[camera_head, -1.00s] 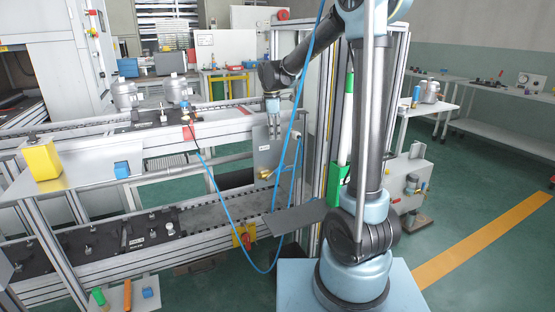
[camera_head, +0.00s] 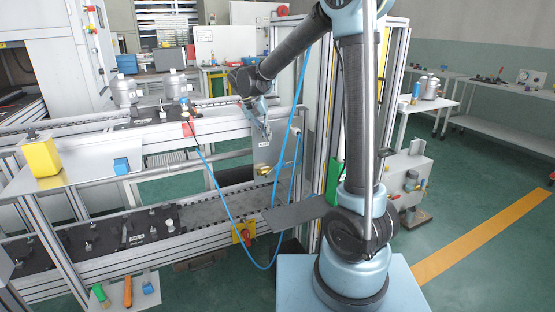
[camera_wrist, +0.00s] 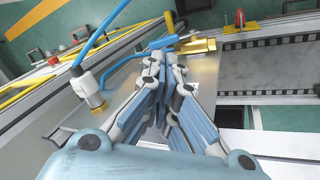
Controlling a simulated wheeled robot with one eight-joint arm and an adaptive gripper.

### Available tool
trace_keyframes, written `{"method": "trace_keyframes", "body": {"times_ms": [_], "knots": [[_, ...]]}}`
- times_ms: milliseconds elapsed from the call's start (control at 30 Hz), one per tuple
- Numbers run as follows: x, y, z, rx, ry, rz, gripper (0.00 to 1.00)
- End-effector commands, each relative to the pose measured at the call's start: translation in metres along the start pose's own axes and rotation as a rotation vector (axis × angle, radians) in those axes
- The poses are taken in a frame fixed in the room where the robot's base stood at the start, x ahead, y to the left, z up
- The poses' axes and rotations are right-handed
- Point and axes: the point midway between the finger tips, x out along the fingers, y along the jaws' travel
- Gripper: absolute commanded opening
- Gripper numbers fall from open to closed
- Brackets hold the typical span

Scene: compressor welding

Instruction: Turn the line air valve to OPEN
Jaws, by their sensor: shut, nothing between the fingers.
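A small metal panel (camera_head: 263,158) stands at the right end of the conveyor in the head view. A brass valve (camera_head: 264,171) sits low on it. In the wrist view the brass valve body (camera_wrist: 197,47) shows beyond my fingertips, with a blue lever (camera_wrist: 174,41) across its near end. My gripper (camera_head: 267,137) is tilted down in front of the panel's upper part. In the wrist view my gripper (camera_wrist: 165,52) has its fingers together and empty, with the tips close to the lever. I cannot tell whether they touch it. The fingers hide part of the panel.
A blue hose (camera_head: 225,215) loops below the panel. In the wrist view a hose fitting (camera_wrist: 90,93) stands left of my fingers. A red knob on a yellow plate (camera_head: 242,235) is on the lower rail. A grey shelf plate (camera_head: 296,215) sticks out near my base.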

Motion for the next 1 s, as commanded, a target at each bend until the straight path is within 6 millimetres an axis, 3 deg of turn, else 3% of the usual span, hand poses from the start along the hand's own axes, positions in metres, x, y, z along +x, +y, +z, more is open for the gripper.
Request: {"method": "trace_keyframes", "body": {"times_ms": [533,800,1000], "knots": [[-0.011,-0.017,0.009,0.888,0.155,0.066,0.0],[-0.011,-0.019,0.01,1.044,0.189,0.062,0.0],[0.008,-0.017,0.007,1.049,0.189,0.062,0.0]]}}
